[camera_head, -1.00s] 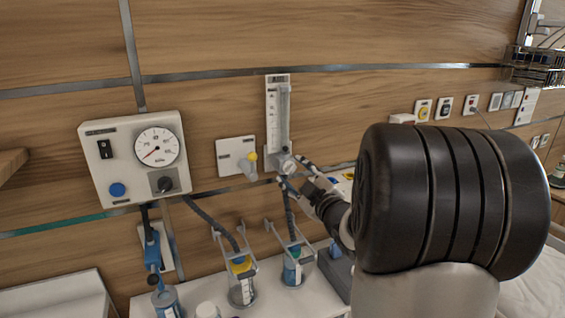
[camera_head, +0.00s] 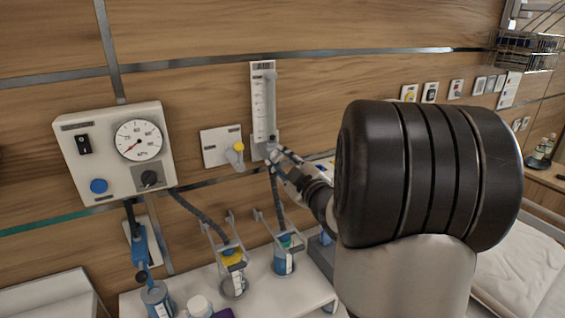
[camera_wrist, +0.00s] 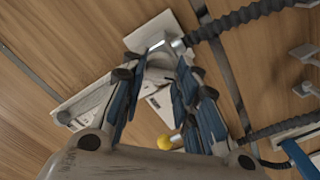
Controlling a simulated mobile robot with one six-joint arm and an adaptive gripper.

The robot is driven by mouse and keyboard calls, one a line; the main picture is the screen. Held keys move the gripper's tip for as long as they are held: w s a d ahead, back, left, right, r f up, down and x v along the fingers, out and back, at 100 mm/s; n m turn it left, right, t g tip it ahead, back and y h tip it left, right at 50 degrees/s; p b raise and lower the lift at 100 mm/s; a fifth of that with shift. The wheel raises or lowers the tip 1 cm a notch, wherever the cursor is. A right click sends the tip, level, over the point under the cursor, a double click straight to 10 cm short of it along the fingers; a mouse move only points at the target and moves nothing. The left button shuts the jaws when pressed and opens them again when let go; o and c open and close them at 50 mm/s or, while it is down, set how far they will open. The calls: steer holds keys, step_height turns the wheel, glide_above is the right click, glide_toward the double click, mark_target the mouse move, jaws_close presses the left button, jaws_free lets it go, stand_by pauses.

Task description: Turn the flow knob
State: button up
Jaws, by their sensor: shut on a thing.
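The flowmeter (camera_head: 258,100), a tall clear tube with a scale on a pale plate, is mounted on the wood wall. My gripper (camera_head: 275,156) is at its lower end, where the fingers largely hide the flow knob in the head view. In the wrist view, my gripper (camera_wrist: 157,68) has its two dark blue-grey fingers on either side of the pale grey knob (camera_wrist: 160,64) and is shut on it. The flowmeter also shows at the left of the wrist view (camera_wrist: 84,103), tilted. The knob's markings cannot be made out.
A suction gauge panel (camera_head: 116,152) is at left on the wall. A wall outlet with a yellow knob (camera_head: 238,147) sits just left of the flowmeter. Bottles (camera_head: 234,283) with hoses stand below on a white surface (camera_head: 262,300). A bed (camera_head: 520,265) is at right.

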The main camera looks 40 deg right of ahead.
steer(key=c, duration=0.3)
steer(key=shift+m, duration=0.4)
steer(key=m+p, duration=0.1)
steer(key=m, duration=0.4)
steer(key=shift+r+m+p, duration=0.15)
steer(key=shift+m+p, duration=0.15)
steer(key=shift+p, duration=0.1)
steer(key=m+p, duration=0.1)
steer(key=m, duration=0.2)
steer(key=shift+m, duration=0.3)
steer(key=shift+m+p, duration=0.95)
steer(key=shift+m, duration=1.05)
